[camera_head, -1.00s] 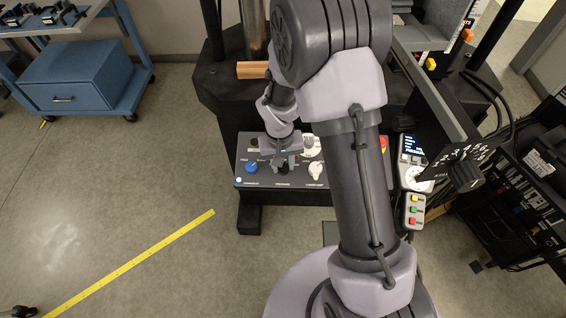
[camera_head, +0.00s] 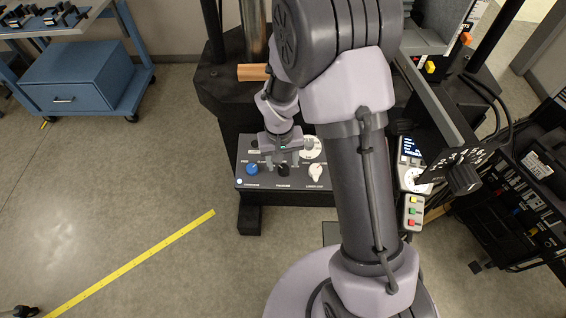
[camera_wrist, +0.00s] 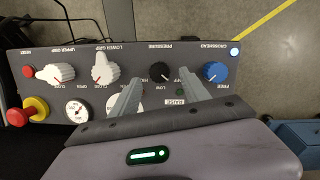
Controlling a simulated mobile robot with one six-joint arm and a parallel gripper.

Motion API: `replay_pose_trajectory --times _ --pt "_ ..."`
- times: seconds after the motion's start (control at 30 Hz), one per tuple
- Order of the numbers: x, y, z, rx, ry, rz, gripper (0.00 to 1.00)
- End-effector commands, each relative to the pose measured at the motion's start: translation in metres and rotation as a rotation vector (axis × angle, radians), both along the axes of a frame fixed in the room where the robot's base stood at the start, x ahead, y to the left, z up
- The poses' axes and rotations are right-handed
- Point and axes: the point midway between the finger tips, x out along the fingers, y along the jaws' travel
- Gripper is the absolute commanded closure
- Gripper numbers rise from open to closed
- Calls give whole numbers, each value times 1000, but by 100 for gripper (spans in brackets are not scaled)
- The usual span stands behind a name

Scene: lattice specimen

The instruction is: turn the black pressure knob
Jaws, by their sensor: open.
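The black pressure knob (camera_wrist: 160,71) is a small round knob with a white pointer line, on the dark control panel between a white knob and a blue knob. In the head view the black knob (camera_head: 283,171) shows just below my gripper's fingers. My gripper (camera_wrist: 158,78) is open and empty. In the wrist view its two fingers lie on either side of the knob, which shows clear between the tips. In the head view my gripper (camera_head: 282,162) is over the panel's middle. I cannot tell how far the fingertips are from the panel face.
The blue crosshead knob (camera_wrist: 215,72) and the white lower grip knob (camera_wrist: 105,68) flank the black one. A white upper grip knob (camera_wrist: 56,75) and a red emergency button (camera_wrist: 22,115) are further left. A handset (camera_head: 413,211) stands right.

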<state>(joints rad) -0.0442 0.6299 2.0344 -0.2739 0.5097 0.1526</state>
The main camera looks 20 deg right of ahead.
Motion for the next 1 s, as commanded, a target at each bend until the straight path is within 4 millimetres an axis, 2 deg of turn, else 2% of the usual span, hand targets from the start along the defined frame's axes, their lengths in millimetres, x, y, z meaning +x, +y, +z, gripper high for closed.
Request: replay_pose_trajectory --times 0.03,0.2,0.3,0.4,0.6,1.0 --pt "1 1 22 0 -5 0 46" --pt "-2 4 81 0 -6 0 46" --pt "-3 6 109 0 -5 1 46" --pt "-5 8 130 1 -2 -1 46" --pt "-6 9 147 0 -1 1 46" --pt "-6 9 146 0 -1 1 46"
